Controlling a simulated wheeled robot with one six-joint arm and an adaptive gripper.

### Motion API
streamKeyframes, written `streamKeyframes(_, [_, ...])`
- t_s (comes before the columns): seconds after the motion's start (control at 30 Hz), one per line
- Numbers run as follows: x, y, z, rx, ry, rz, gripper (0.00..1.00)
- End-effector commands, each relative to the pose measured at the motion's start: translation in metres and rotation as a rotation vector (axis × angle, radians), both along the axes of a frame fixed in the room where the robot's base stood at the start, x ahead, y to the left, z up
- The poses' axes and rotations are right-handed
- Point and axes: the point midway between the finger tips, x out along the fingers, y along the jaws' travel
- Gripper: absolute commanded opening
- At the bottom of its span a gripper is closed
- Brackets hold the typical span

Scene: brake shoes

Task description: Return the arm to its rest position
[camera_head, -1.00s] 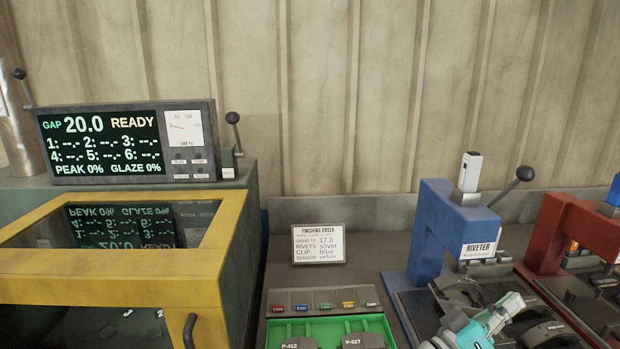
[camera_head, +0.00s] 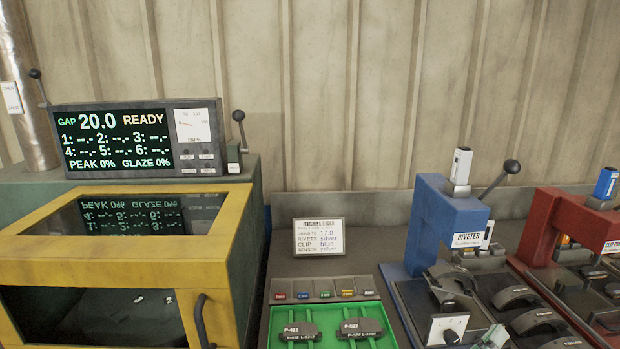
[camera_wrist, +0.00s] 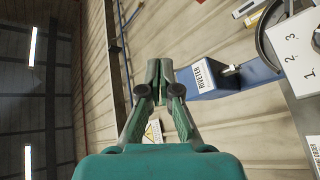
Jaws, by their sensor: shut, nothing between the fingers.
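My gripper (camera_wrist: 159,80) shows in the wrist view with its two green fingers together and nothing between them. It is in free space, apart from the blue riveter (camera_wrist: 205,82) that shows beyond and to the right of the fingertips. In the head view only a small pale part of my arm (camera_head: 493,338) shows at the bottom edge, in front of the riveter (camera_head: 447,225). The rest of the arm is out of that view.
A grinder with a yellow-framed glass cover (camera_head: 215,232) and a display (camera_head: 115,142) stands at left. A green tray (camera_head: 280,318) holds two labelled pads. An order card (camera_head: 319,237) stands behind it. A red press (camera_head: 548,230) and several brake shoes (camera_head: 515,297) are at right.

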Motion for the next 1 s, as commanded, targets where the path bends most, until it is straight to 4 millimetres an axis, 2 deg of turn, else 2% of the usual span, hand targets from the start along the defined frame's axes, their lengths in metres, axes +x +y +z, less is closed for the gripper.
streamKeyframes(0.17, [-0.011,0.009,-0.05,0.041,0.092,0.119,0.0])
streamKeyframes(0.27, [-0.024,0.019,-0.087,0.079,0.155,0.212,0.0])
streamKeyframes(0.4, [-0.048,0.037,-0.135,0.145,0.234,0.35,0.0])
streamKeyframes(0.6, [-0.096,0.066,-0.19,0.256,0.311,0.531,0.0])
streamKeyframes(0.8, [-0.154,0.096,-0.226,0.386,0.35,0.688,0.0])
streamKeyframes(1.0, [-0.217,0.124,-0.242,0.529,0.35,0.817,0.0])
